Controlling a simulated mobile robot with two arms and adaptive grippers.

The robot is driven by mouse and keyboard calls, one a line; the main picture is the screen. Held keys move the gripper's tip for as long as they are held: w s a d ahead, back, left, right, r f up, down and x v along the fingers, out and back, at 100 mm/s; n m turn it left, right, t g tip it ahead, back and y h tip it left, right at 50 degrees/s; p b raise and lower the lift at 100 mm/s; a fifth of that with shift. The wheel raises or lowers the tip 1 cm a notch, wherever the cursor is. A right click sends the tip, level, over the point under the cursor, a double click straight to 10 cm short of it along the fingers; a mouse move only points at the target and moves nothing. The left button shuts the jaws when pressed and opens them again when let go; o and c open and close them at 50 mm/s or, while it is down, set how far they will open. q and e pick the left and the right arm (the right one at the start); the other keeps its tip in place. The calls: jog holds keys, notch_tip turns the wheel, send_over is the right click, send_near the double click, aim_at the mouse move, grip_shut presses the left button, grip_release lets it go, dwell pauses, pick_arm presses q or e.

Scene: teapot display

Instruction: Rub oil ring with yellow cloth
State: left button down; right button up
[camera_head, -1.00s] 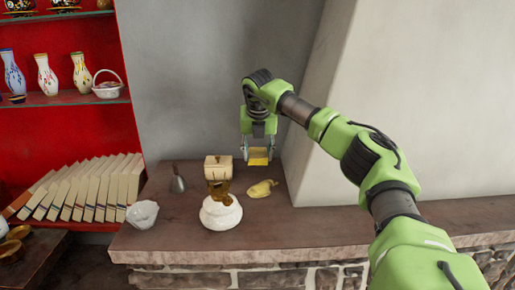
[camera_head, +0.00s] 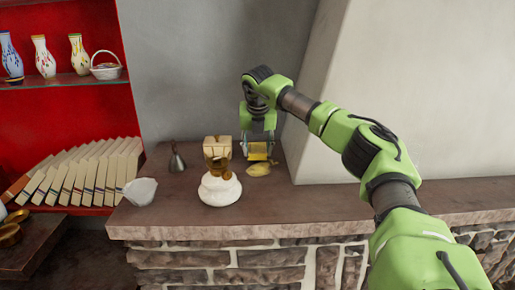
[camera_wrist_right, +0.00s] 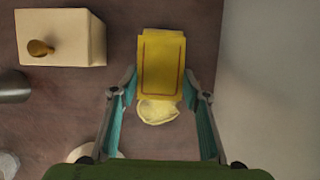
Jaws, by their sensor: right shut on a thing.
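My right gripper (camera_head: 258,142) is shut on the yellow cloth (camera_head: 257,151), a flat piece hanging between its fingers. In the right wrist view the cloth (camera_wrist_right: 162,65) has a thin red border line and spans the fingers of the right gripper (camera_wrist_right: 160,92). A pale yellow lumpy thing (camera_head: 258,170) lies on the table just below the cloth. It also shows in the wrist view (camera_wrist_right: 158,112), partly covered by the cloth. I cannot make out an oil ring. My left gripper is not in view.
On the brown ledge (camera_head: 320,205) stand a cream box (camera_head: 217,143), a white round pot (camera_head: 219,190), a grey metal bottle (camera_head: 177,162) and a white bowl (camera_head: 140,191). A pale slanted wall (camera_head: 400,90) rises close to the gripper's right. The ledge's front right is clear.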

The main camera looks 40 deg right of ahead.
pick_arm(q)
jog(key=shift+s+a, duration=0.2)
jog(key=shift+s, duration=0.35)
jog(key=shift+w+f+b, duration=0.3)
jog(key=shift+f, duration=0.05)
pick_arm(e)
jog(key=shift+f, duration=0.5)
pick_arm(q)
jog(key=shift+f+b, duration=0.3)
pick_arm(e)
jog(key=shift+f, duration=0.5)
